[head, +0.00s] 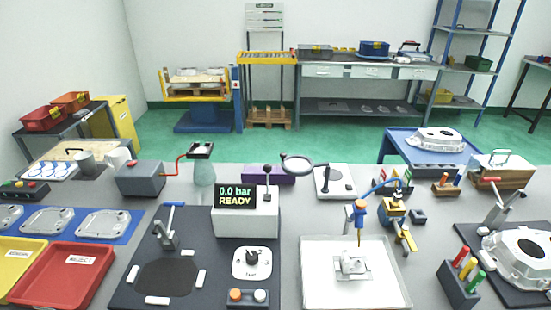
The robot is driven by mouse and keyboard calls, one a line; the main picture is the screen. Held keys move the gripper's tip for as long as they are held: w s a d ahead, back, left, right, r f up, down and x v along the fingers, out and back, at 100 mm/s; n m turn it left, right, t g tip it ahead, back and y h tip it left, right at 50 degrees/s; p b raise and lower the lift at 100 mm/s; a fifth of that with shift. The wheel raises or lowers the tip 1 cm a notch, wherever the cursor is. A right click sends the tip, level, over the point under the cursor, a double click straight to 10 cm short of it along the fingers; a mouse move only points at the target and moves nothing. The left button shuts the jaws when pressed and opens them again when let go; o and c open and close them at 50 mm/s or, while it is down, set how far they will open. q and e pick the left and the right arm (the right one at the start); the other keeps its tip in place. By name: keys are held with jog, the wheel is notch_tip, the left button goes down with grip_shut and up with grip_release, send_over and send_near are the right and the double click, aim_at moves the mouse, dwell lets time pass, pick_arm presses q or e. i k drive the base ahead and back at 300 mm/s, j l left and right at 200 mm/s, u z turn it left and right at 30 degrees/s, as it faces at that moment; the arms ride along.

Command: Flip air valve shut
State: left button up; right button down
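A brass-coloured fitting (395,212) stands at the right middle of the bench, with a blue hose arching over it. A yellow lever (406,238) points down toward the front from it; this looks like the air valve, but its exact setting is too small to tell. A grey test box (245,225) reads "0.0 bar READY", and a lever with a black ball knob (268,172) stands upright on it. In front is a white plate with a black rotary knob (252,256). Neither of my grippers shows in the head view.
A blue and orange tool (360,212) hangs beside the valve over a white tray (315,285) holding a small metal part (352,264). A large casting (520,255) and coloured handles (466,270) lie to the right. Red (65,274) and yellow trays are at left.

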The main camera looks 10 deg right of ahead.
aim_at(412, 247)
jog(key=z, duration=1.45)
